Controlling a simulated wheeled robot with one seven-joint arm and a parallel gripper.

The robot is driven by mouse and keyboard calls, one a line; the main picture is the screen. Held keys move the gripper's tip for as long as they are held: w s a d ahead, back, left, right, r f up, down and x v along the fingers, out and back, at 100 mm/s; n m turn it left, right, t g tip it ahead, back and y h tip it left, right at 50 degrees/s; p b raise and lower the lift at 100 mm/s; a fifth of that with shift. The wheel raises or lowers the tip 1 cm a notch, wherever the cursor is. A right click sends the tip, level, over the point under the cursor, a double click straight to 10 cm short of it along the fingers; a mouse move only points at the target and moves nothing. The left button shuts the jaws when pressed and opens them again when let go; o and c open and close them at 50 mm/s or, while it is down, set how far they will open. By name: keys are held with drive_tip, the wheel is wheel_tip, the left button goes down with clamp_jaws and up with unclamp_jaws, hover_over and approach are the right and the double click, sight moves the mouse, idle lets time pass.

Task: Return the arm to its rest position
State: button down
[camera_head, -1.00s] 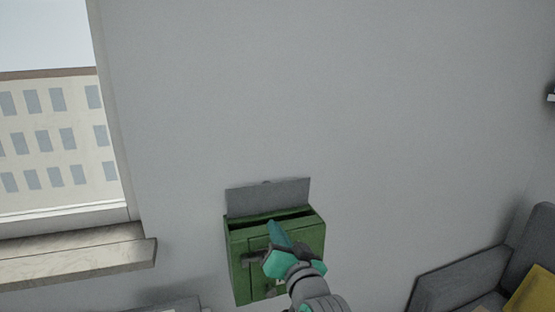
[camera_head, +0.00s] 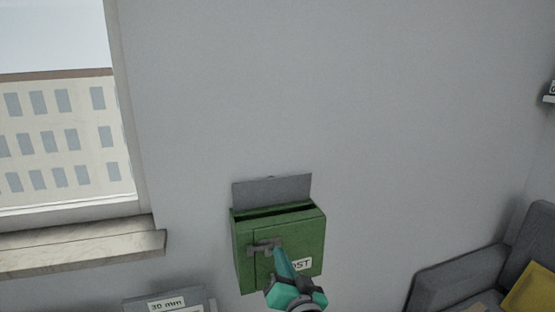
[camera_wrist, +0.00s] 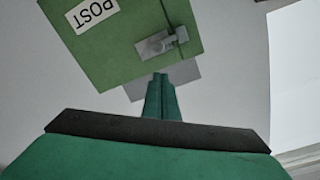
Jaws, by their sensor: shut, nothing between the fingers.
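My gripper (camera_head: 280,254) is in front of a green post box on the wall, with its teal fingers pointing up toward the box's grey latch. In the wrist view my gripper (camera_wrist: 161,78) has its two fingers together with nothing between them. The task names no object other than the arm. The rest of my arm is mostly below the head view's lower edge.
The green post box (camera_head: 304,232) has a grey lid (camera_head: 271,190) standing up behind its slot. A window sill (camera_head: 80,246) juts out at left. A grey sofa (camera_head: 455,282) with a yellow cushion (camera_head: 530,292) is at lower right. A labelled object (camera_head: 166,304) stands at bottom left.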

drive_tip(key=s+f+m+h, duration=0.1)
drive_tip(key=s+f+h, duration=0.1)
drive_tip(key=s+f, duration=0.85)
drive_tip(key=s+f+h, duration=0.2)
drive_tip(key=s+f, duration=0.6)
drive_tip(key=f, duration=0.6)
drive_tip(key=s+f+n+g, duration=0.1)
drive_tip(key=s+n, duration=0.1)
drive_tip(key=s, duration=1.2)
drive_tip(key=s+f+n+g, duration=0.1)
drive_tip(key=s+f+n, duration=0.1)
drive_tip(key=s, duration=1.2)
drive_tip(key=shift+a+f+h, duration=0.2)
drive_tip(key=shift+a+h, duration=0.1)
drive_tip(key=shift+a, duration=0.1)
drive_tip(key=shift+s, duration=0.1)
